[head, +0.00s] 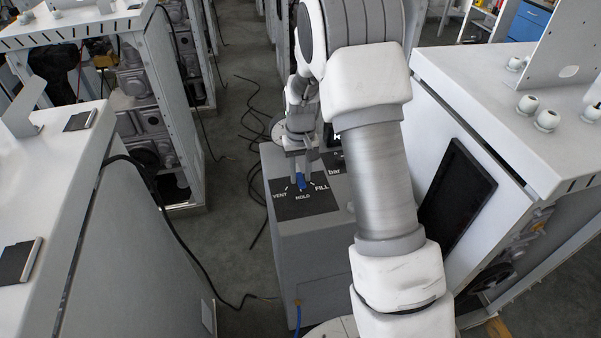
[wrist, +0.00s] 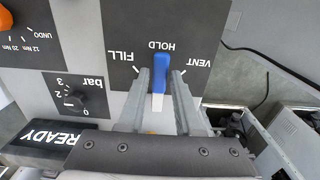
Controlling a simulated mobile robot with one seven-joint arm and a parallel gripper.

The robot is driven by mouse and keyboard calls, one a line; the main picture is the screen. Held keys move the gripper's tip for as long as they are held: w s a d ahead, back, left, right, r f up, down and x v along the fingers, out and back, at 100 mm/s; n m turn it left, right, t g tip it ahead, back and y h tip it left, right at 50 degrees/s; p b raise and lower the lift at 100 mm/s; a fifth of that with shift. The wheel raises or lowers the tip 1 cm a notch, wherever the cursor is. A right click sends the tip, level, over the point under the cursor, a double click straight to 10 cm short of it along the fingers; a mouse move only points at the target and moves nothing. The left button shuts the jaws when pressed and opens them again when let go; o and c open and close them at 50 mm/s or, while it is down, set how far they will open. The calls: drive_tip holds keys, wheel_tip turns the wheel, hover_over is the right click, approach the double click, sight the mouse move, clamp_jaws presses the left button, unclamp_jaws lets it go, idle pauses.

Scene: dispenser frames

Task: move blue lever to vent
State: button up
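The blue lever (wrist: 161,60) stands on a black panel (wrist: 123,30) and points at HOLD in the wrist view. FILL is on its left and VENT on its right there. In the head view the lever (head: 301,182) shows just below my gripper's fingertips, with VENT to the left and FILL to the right. My gripper (wrist: 160,76) has one finger on each side of the lever. A narrow gap seems to show between the lever and each finger, so it looks open around the lever; contact lower down is hard to tell.
A pressure dial (wrist: 75,100) marked bar and a READY display (wrist: 47,138) sit beside the lever panel. An orange knob (wrist: 5,18) is at the wrist view's left edge. White cabinets (head: 75,185) flank the grey dispenser box (head: 315,255). Black cables (head: 252,130) lie on the floor.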

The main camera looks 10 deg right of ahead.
clamp_jaws()
idle(1.1)
